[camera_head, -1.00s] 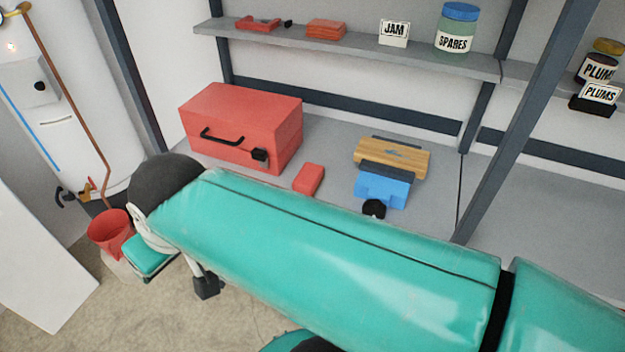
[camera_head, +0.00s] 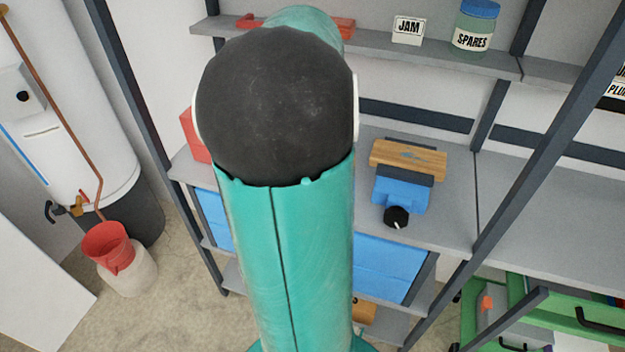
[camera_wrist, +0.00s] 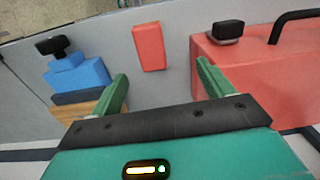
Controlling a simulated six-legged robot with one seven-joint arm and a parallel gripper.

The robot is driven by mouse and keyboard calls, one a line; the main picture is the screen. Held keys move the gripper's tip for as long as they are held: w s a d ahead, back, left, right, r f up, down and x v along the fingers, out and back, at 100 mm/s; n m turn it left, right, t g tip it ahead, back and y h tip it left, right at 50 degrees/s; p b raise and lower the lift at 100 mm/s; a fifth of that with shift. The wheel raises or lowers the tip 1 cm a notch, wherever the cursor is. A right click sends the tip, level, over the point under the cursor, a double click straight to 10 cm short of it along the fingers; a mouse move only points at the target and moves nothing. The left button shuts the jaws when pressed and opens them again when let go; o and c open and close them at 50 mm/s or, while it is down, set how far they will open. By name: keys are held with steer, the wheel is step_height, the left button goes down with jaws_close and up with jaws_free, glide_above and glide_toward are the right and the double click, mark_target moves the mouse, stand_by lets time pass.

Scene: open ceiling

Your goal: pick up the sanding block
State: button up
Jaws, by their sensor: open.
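A small red block (camera_wrist: 150,47), which looks like the sanding block, lies flat on the grey workbench shelf in the wrist view. It lies between the blue vise and the red toolbox. My gripper (camera_wrist: 162,69) is open and empty, its two green fingers pointing toward the shelf. The block shows just beyond the fingertips, slightly left of the middle of the gap, and nothing touches it. In the head view my arm hides the block and the gripper.
The red toolbox (camera_wrist: 250,75) with a black handle is close to the right finger. The blue vise (camera_head: 401,193) holds a wooden piece (camera_head: 408,157) and is near the left finger. An upper shelf (camera_head: 384,59) runs above. A dark post (camera_head: 519,168) stands right.

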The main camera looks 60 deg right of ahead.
steer(key=shift+m, duration=0.3)
steer(key=f, duration=0.4)
steer(key=s+d+f, duration=0.1)
steer(key=f, duration=0.9)
steer(key=shift+s+d+f, duration=0.15)
steer(key=shift+s+d, duration=0.15)
steer(key=c, duration=1.1)
